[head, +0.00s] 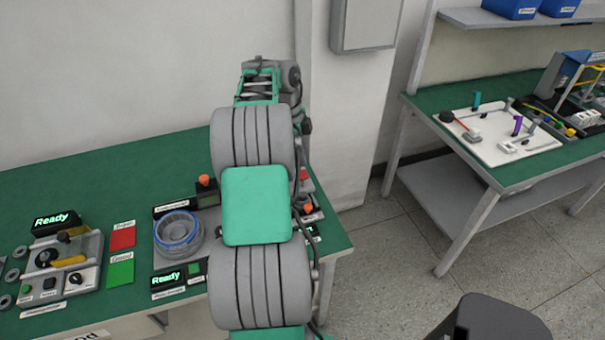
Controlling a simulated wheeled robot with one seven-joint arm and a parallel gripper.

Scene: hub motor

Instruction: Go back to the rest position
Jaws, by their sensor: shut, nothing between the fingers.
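My arm reaches up the middle of the head view, over the right part of the green-topped workbench (90,187). My gripper (260,82) is at the arm's far end, in front of the wall. It is shut and empty; its fingertips are hard to make out. A round grey holder with a blue ring (178,231) sits on the bench just left of my arm. My arm hides part of the bench and the devices behind it.
A control box with a "Ready" display (55,221), a red pad (122,237) and a green pad (120,272) lie at left. An orange-topped device (204,184) stands by my arm. A second table (460,122) is at right. Open floor (385,265) lies between the tables.

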